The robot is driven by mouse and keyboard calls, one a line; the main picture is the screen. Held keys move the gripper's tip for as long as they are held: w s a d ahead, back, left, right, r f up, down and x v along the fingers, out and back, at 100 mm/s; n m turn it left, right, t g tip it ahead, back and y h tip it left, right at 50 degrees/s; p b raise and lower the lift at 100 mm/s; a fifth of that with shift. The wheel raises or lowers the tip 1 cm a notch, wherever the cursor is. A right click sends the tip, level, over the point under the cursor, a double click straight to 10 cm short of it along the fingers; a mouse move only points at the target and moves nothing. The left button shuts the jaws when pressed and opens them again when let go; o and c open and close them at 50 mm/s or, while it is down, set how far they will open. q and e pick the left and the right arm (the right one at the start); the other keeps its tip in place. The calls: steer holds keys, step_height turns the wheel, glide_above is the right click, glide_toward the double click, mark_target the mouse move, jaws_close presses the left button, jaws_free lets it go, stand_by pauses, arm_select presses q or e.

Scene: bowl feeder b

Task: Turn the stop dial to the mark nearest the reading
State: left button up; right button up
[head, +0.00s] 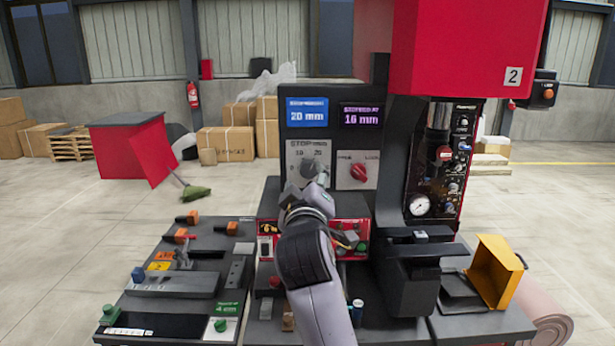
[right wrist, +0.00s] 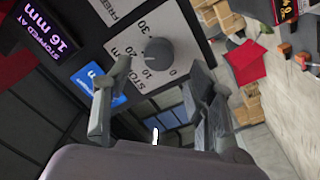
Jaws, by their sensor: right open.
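The stop dial, a round dark grey knob (right wrist: 157,55), sits on a pale plate marked 0, 10, 20 and 30 in the right wrist view. A small light mark on the knob seems to face the 10 side. My right gripper (right wrist: 159,70) is open, its two fingers apart on either side of the dial; contact cannot be told. In the head view, my right gripper (head: 314,182) partly covers the dial plate (head: 296,150). The purple display (head: 361,116) reads 16 mm. The blue display (head: 307,113) reads 20 mm. My left gripper is not in view.
A red knob (head: 358,171) marked FREE and LOCK is just right of the dial plate. A black press column with a red head (head: 465,50) stands at right. A bench with blocks and buttons (head: 180,284) is at lower left. A yellow bin (head: 497,270) is at right.

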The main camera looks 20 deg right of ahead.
steer(key=v, duration=0.4)
